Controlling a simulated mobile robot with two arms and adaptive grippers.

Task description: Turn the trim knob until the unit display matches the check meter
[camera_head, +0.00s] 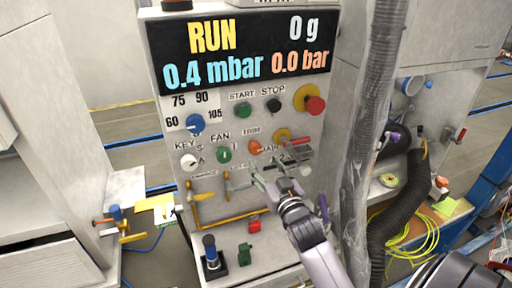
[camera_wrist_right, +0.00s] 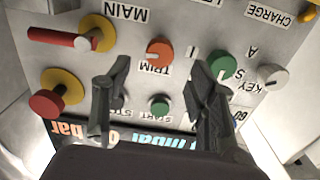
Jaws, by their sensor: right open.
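The orange trim knob (camera_head: 254,147) is on the panel under its TRIM label, right of the green fan knob. The unit display (camera_head: 245,52) reads RUN, 0 g, 0.4 mbar and 0.0 bar. No check meter can be made out for certain. My right gripper (camera_head: 272,172) is open in front of the panel, just below the trim knob in the head view. In the right wrist view, where the panel appears upside down, the orange knob (camera_wrist_right: 159,52) shows between the open fingers (camera_wrist_right: 157,78), apart from both. My left gripper is not in view.
Near the trim knob are the green fan knob (camera_head: 224,155), a red-handled main switch (camera_head: 300,141) and a red emergency button (camera_head: 315,104). A grey hose (camera_head: 372,90) hangs right of the panel. A yellow rail (camera_head: 232,218) crosses below.

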